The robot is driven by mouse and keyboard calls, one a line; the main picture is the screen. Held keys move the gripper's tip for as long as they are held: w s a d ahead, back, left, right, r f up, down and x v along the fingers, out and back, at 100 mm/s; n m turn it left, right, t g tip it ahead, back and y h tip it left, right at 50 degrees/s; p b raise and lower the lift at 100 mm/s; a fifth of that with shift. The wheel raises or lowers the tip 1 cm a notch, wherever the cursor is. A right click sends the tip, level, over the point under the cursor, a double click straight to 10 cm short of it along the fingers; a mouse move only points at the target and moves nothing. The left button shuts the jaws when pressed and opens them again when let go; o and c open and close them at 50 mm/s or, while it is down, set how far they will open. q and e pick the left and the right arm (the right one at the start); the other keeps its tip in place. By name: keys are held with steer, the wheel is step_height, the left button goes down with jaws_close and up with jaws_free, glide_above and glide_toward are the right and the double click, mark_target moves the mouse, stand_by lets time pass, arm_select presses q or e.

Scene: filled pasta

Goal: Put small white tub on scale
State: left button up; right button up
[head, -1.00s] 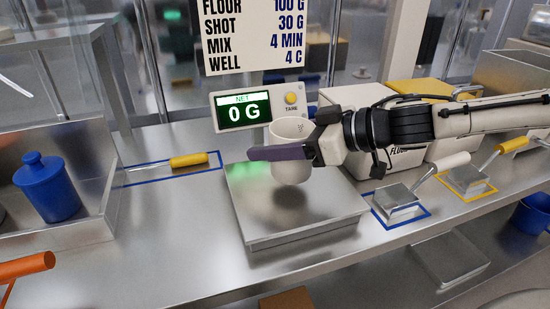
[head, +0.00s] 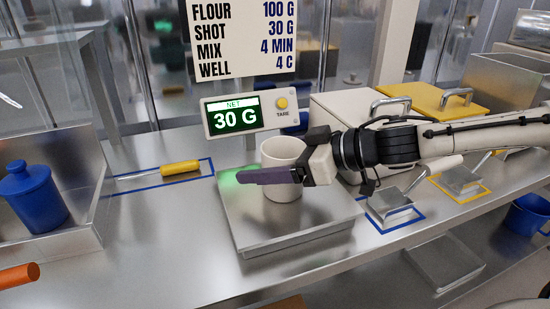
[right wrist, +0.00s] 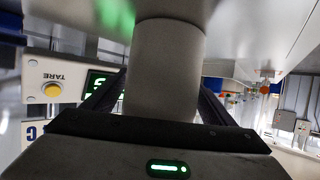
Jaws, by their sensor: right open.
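The small white tub (head: 283,153) stands upright on the metal plate of the scale (head: 240,222). The scale's display (head: 236,117) reads 30 G. My right gripper (head: 268,177) is open, with its dark fingers on either side of the tub. In the right wrist view the tub (right wrist: 166,65) sits between the two spread fingers (right wrist: 160,95) with its base on the plate. Whether either finger touches the tub cannot be told. My left gripper is not in view.
A yellow-handled tool (head: 180,168) lies in a blue outline left of the scale. A blue lidded jar (head: 36,198) stands at far left. Metal scoops (head: 392,205) and lidded bins (head: 345,105) are at the right. The front counter is clear.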

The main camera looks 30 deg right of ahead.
mark_target(288, 156)
steer(key=shift+s+d+r+p, duration=0.35)
steer(key=shift+r+p, duration=0.15)
steer(key=shift+p, duration=0.1)
steer(key=shift+s+d+r+p, duration=0.35)
steer(key=shift+s+p, duration=0.2)
steer(key=shift+p, duration=0.25)
steer(key=shift+s+p, duration=0.2)
steer(key=shift+p, duration=0.1)
steer(key=shift+s+d, duration=0.1)
steer(key=shift+s, duration=0.15)
steer(key=shift+s+d+r+b, duration=0.25)
steer(key=shift+s+d+b, duration=0.05)
steer(key=shift+s, duration=0.25)
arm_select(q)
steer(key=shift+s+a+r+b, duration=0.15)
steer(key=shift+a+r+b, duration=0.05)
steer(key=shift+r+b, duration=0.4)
arm_select(e)
steer(key=v, duration=0.7)
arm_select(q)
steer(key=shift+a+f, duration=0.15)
arm_select(e)
steer(key=shift+d+f, duration=0.1)
